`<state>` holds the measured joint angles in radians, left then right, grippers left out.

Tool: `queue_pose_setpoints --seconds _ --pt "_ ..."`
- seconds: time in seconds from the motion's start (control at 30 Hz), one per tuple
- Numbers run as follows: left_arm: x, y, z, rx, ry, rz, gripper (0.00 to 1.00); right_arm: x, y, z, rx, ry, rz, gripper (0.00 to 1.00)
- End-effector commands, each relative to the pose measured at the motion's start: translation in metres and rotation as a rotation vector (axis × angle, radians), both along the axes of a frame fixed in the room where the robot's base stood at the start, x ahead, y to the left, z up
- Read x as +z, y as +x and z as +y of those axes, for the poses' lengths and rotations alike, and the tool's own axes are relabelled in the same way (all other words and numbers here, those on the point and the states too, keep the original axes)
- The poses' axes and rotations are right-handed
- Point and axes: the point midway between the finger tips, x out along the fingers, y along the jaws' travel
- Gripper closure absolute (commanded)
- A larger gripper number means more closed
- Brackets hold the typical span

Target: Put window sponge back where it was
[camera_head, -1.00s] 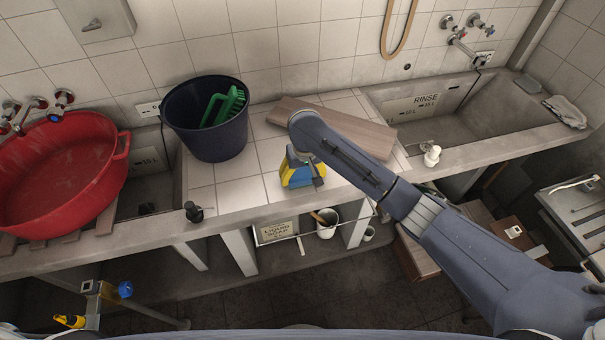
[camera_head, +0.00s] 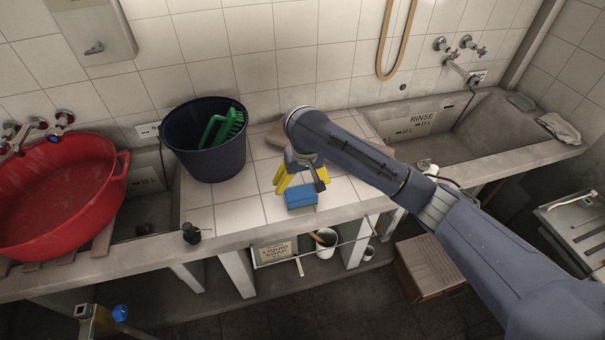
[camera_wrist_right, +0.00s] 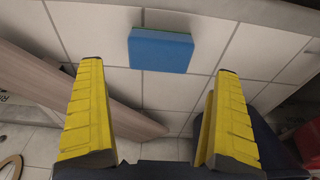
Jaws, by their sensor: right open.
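The window sponge (camera_head: 300,196), a blue block with a green edge in the wrist view (camera_wrist_right: 161,49), lies flat on the tiled counter near its front edge. My right gripper (camera_head: 300,178) is open, with yellow fingers set wide apart. It is just behind the sponge in the head view. In the right wrist view the sponge shows beyond and between the open fingertips (camera_wrist_right: 159,70), touching neither finger. My left gripper is not in view.
A dark blue bucket (camera_head: 188,145) with a green brush (camera_head: 222,128) stands left of the sponge. A brown board (camera_wrist_right: 95,88) lies behind my arm. A red tub (camera_head: 60,200) is at the left, the rinse basin (camera_head: 505,118) at the right.

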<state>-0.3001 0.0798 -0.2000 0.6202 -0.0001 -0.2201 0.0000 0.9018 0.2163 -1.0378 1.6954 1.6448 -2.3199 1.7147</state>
Motion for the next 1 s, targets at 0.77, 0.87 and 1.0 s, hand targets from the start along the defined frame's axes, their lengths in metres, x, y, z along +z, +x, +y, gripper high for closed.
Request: queue_pose_setpoints --seconds 0.77,0.87,1.0 --pt "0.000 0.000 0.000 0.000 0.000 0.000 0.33 0.041 -0.007 -0.002 -0.001 0.001 0.001 0.00" --pt "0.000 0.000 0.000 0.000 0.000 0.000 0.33 0.041 -0.007 -0.002 -0.001 0.001 0.001 0.00" --pt "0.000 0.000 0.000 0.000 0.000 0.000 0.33 0.041 -0.007 -0.002 -0.001 0.000 0.001 0.00"
